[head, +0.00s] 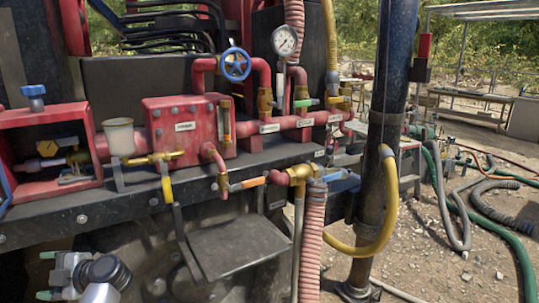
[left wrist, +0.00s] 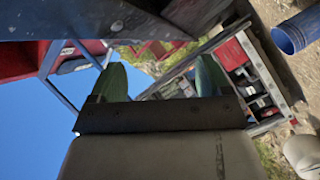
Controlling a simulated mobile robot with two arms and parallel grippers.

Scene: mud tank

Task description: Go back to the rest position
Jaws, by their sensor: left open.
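My left gripper (head: 46,275) is low at the left edge of the head view, in front of the dark skid below the red piping. Its two green-tipped fingers point left and stand apart, with nothing between them. In the left wrist view the same gripper (left wrist: 160,80) shows two green fingers spread wide, with sky and part of a metal frame beyond the gap. My right gripper is in neither view.
Red piping with a manifold box (head: 188,127), a blue handwheel (head: 235,64) and a gauge (head: 285,41) stands ahead. A small dark shelf (head: 236,247) juts out right of the gripper. A black post (head: 385,150) stands at right. A blue bucket (left wrist: 293,35) shows in the wrist view.

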